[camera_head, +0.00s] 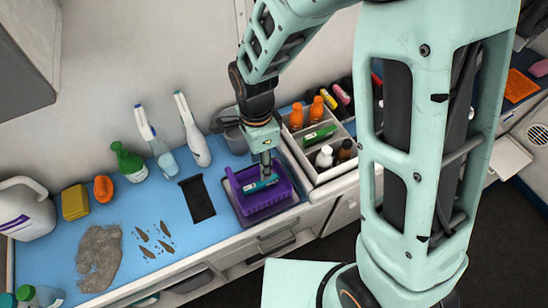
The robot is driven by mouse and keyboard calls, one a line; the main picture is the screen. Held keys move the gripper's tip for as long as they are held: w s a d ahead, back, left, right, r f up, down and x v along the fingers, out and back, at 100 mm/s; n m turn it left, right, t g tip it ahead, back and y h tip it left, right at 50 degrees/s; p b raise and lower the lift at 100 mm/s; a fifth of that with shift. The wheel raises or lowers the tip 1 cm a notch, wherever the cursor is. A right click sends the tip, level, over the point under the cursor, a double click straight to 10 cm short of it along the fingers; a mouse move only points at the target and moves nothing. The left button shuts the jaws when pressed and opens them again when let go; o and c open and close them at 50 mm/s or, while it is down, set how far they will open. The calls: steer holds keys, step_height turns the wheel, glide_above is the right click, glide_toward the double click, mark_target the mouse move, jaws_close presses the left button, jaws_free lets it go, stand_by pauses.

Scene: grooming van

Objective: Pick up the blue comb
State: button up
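My gripper (266,172) points down over a purple basket (271,203) on the blue counter. A slim teal-blue item (257,186) lies across the basket right at my fingertips. It may be the blue comb, but its teeth cannot be made out. The fingertips are small and overlap the item, so I cannot tell whether they are closed on it or only above it. The bottom of the basket is partly hidden.
A divided grey bin (318,173) with bottles stands close on the right. A black flat item (197,199) lies left of the basket. A grey fur clump (98,259) lies at the counter's left.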

mark_target(260, 182)
steer(key=shift+w+a+f, duration=0.1)
steer(key=shift+a+f, duration=0.1)
steer(key=shift+s+f+p, duration=0.15)
steer(key=shift+f+p, duration=0.15)
steer(key=shift+f, duration=2.3)
steer(key=shift+s+f+p, duration=0.15)
steer(key=shift+f+p, duration=0.1)
steer(key=shift+f, duration=2.35)
jaws_close()
